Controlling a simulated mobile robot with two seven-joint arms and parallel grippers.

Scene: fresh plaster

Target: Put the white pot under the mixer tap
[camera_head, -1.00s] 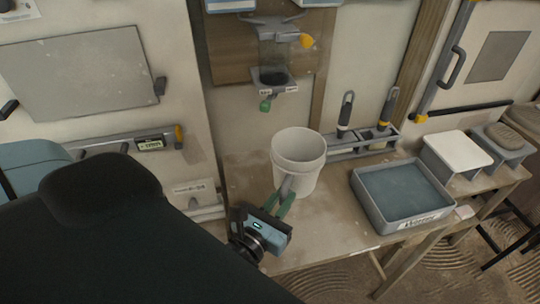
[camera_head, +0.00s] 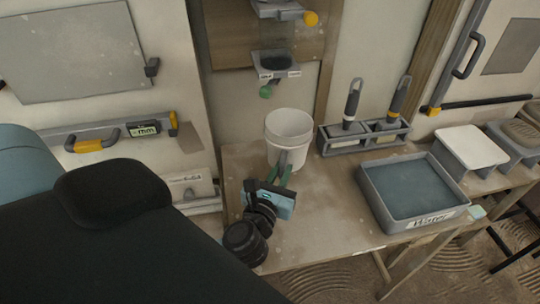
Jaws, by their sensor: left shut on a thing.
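The white pot (camera_head: 289,126) is an upright bucket-like vessel at the back left of the wooden table. My left gripper (camera_head: 282,174) is at the pot's near side, with its green fingers shut on the pot's wall or a part there; the exact grip is hard to see. The mixer tap (camera_head: 280,65) is the grey wall unit with a clear chamber, an orange knob and a green outlet (camera_head: 266,91) hanging below it. The outlet is above and slightly left of the pot's rim. Whether the pot's base touches the table cannot be told. My right gripper is not in view.
A grey tray labelled Water (camera_head: 375,205) stands on the table right of the pot. A grey rack (camera_head: 326,148) with two upright handled tools stands behind it. A white-topped stand (camera_head: 470,147) is further right. The table (camera_head: 315,235) is clear in front.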

